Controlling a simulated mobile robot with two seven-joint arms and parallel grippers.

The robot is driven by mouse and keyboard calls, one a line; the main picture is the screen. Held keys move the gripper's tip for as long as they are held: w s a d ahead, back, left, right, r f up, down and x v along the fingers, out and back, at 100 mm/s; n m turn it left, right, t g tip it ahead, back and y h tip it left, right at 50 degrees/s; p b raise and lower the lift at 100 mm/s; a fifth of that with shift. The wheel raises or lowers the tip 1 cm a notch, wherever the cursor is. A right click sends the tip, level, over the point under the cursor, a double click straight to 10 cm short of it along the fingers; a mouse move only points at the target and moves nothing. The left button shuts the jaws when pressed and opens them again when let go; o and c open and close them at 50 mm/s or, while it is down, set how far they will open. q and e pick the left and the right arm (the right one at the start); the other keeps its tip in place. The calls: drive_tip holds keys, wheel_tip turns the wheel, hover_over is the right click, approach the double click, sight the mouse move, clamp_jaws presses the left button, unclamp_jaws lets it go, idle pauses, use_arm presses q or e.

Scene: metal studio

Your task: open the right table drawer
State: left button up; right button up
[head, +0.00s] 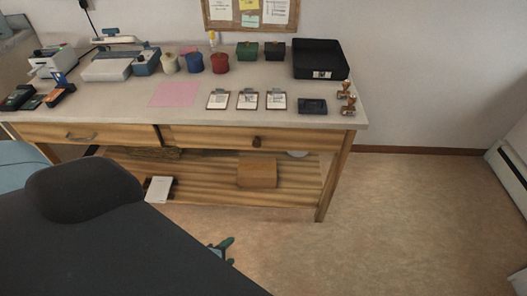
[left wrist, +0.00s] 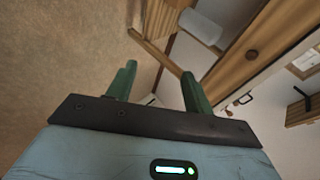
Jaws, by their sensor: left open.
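The wooden table has two drawers side by side under its grey top. The right drawer (head: 215,137) has a small dark knob (head: 256,141) on its front and looks closed in the head view. The left drawer (head: 115,134) has a bar handle (head: 80,136). My left gripper (head: 222,246) shows at the bottom of the head view, low over the floor in front of the table and well apart from the knob. In the left wrist view its two green fingers (left wrist: 157,86) are spread with nothing between them. My right gripper is not in view.
A lower shelf (head: 210,182) holds a cardboard-coloured box (head: 257,173) and a white-topped item (head: 159,189). The table top carries clipboards, pots, stamps and a black tray (head: 320,58). The floor (head: 400,220) right of the table is clear. A radiator (head: 512,165) stands at the right wall.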

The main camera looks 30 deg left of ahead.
use_arm(q)
drive_tip(key=w+a+f+m+t+y+b, duration=0.25)
drive_tip(key=w+m+b, duration=0.2)
drive_tip(key=w, duration=0.45)
drive_tip(key=m+t+y+b, duration=0.3)
drive_tip(key=m+y+b, duration=0.35)
drive_tip(key=m, duration=0.55)
approach(257, 145)
drive_tip(key=w+a+r+h, duration=0.1)
drive_tip(key=shift+b+x, duration=0.9)
drive_tip(key=shift+x, duration=3.1)
drive_tip(key=shift+s+a+f, duration=0.1)
drive_tip(key=shift+f, duration=0.1)
clamp_jaws()
